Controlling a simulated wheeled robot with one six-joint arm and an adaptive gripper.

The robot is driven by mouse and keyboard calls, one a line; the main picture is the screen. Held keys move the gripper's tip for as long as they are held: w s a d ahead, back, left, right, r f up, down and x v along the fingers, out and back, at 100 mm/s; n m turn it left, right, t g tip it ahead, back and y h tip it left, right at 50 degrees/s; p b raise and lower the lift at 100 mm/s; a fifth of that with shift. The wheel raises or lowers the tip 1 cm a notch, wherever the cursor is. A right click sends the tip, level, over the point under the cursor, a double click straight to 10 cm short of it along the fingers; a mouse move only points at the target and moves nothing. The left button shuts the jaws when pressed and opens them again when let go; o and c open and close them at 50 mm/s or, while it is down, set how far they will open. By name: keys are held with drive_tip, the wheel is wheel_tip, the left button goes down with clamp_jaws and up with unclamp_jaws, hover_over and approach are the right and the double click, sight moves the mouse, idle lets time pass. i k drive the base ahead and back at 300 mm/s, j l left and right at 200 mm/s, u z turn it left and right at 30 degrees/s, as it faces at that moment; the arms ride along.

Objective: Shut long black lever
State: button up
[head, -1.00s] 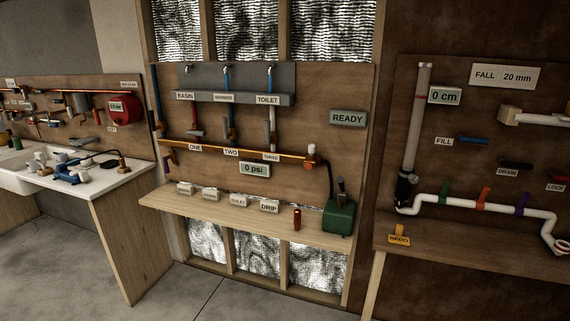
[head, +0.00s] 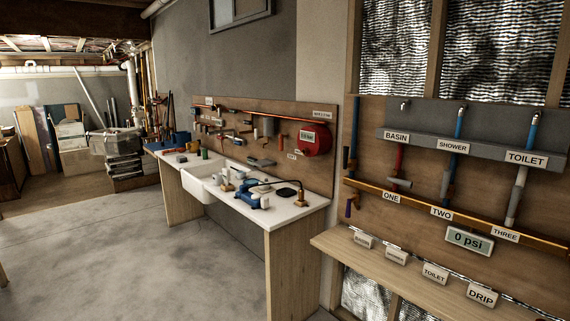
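I cannot clearly make out a long black lever in the head view. A small dark upright piece (head: 346,160) shows at the left edge of the pipe board, too small to identify. A wall board (head: 230,108) above the sink counter carries a red round tank (head: 314,140), copper pipes and several small fittings; any lever there is too small to tell. A grey handle-like piece (head: 262,162) sits low on that board. My gripper is not in view.
A white counter (head: 300,208) with a sink (head: 200,180) holds a blue tool (head: 250,192) with a black hose. A wooden shelf (head: 420,262) with label blocks juts out at the right. Clear concrete floor (head: 110,250) lies at the left. Stacked boards stand far back left.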

sight(346, 148)
drive_tip(key=i+j+u, duration=0.1)
drive_tip(key=i+u, duration=0.2)
drive_tip(key=i, duration=0.7)
